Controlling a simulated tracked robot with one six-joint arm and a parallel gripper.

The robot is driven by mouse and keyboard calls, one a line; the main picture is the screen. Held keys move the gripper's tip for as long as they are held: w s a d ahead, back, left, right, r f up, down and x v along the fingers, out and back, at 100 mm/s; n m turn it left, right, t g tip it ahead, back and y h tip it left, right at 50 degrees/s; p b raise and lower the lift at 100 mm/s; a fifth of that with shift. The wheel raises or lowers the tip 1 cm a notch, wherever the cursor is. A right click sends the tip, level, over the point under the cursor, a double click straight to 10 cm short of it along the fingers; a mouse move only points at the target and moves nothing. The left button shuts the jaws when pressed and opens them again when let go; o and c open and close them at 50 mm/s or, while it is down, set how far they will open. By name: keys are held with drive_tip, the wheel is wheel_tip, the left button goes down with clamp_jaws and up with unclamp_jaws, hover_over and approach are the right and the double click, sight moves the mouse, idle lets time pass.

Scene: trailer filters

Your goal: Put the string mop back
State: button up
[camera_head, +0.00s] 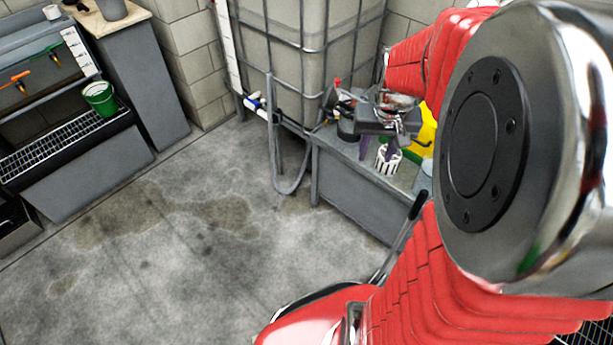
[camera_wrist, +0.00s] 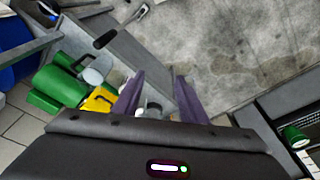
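My gripper (camera_head: 378,155) hangs over the grey bench below the caged tank, fingers down. In the wrist view its two purple fingers (camera_wrist: 157,74) stand apart, with the bench edge and floor visible between their tips. A white, dark-striped object (camera_head: 388,159) that may be the string mop's head shows right by the fingers in the head view. In the wrist view a small whitish thing (camera_wrist: 152,109) shows beside the left finger, low between the fingers. I cannot tell whether it touches them. No mop handle can be made out for certain.
A grey bench (camera_head: 365,192) stands under my gripper, with a yellow item (camera_head: 425,135) on it. A green container (camera_wrist: 60,86) and grey bucket (camera_wrist: 97,70) are close by. The caged tank (camera_head: 300,60) stands behind. A green bucket (camera_head: 99,97) sits on a grate at left. The middle floor is clear.

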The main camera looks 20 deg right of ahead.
drive_tip(key=s+a+r+n+t, duration=0.2)
drive_tip(key=s+a+r+n, duration=0.1)
drive_tip(key=a, duration=0.7)
drive_tip(key=s+a+r+n+t+y, duration=0.1)
drive_tip(key=s+a+r, duration=0.4)
drive_tip(key=a, duration=0.6)
drive_tip(key=shift+r+n+t, duration=0.4)
drive_tip(key=shift+r+n, duration=0.5)
drive_tip(key=shift+r, duration=0.1)
drive_tip(key=shift+a, duration=0.1)
